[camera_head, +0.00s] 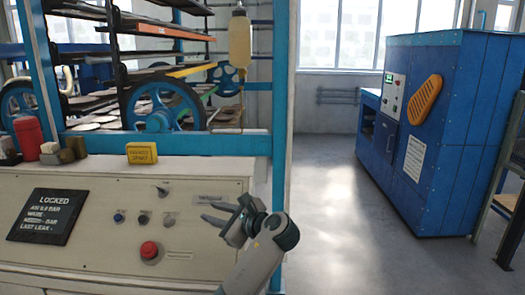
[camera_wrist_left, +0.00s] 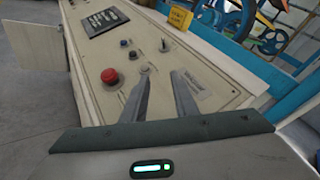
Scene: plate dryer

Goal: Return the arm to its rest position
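My left gripper (camera_head: 204,212) is in front of the right part of the cream control panel (camera_head: 70,184). Its fingers are apart with nothing between them. In the left wrist view the two grey fingers of the left gripper (camera_wrist_left: 162,74) point at the panel, with a gap between them. Whether a fingertip touches the panel I cannot tell. A red mushroom button (camera_head: 149,250) is left of the gripper; it also shows in the left wrist view (camera_wrist_left: 109,76). A small switch (camera_head: 163,191) is near the panel's top. My right gripper is not in view.
A black display (camera_head: 46,216) reads "LOCKED". A yellow block (camera_head: 141,153) and a red canister (camera_head: 29,137) stand on the ledge. Behind is a blue-framed rack with wheels (camera_head: 165,105). A blue cabinet (camera_head: 445,130) stands at right. Open floor (camera_head: 345,230) lies between.

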